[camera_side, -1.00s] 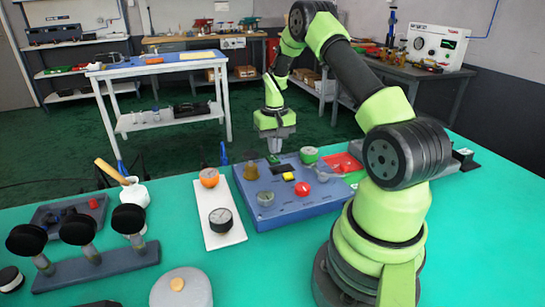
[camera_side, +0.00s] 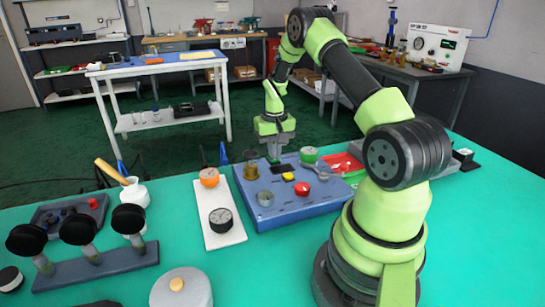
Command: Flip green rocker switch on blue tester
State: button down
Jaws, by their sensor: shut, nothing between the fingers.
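The blue tester (camera_side: 285,208) is a flat box on the green table, left of my arm's base. Its top carries a red knob (camera_side: 302,188), a yellow button (camera_side: 288,176), a brass cylinder, a grey round fitting and a green-topped gauge. The green rocker switch (camera_side: 273,161) shows as a small green patch at the tester's back edge. My gripper (camera_side: 274,157) points straight down over that patch, shut and empty. Its fingertips partly hide the switch. I cannot tell whether they touch it or which way it is tipped.
A white plate (camera_side: 226,236) with an orange-topped gauge and a black dial lies left of the tester. A red tray (camera_side: 343,162) lies behind right. A rack with black round knobs (camera_side: 95,262) stands front left. Free green table lies in front of the tester.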

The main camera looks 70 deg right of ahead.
jog(key=shift+f, duration=0.45)
jog(key=shift+r, duration=3.55)
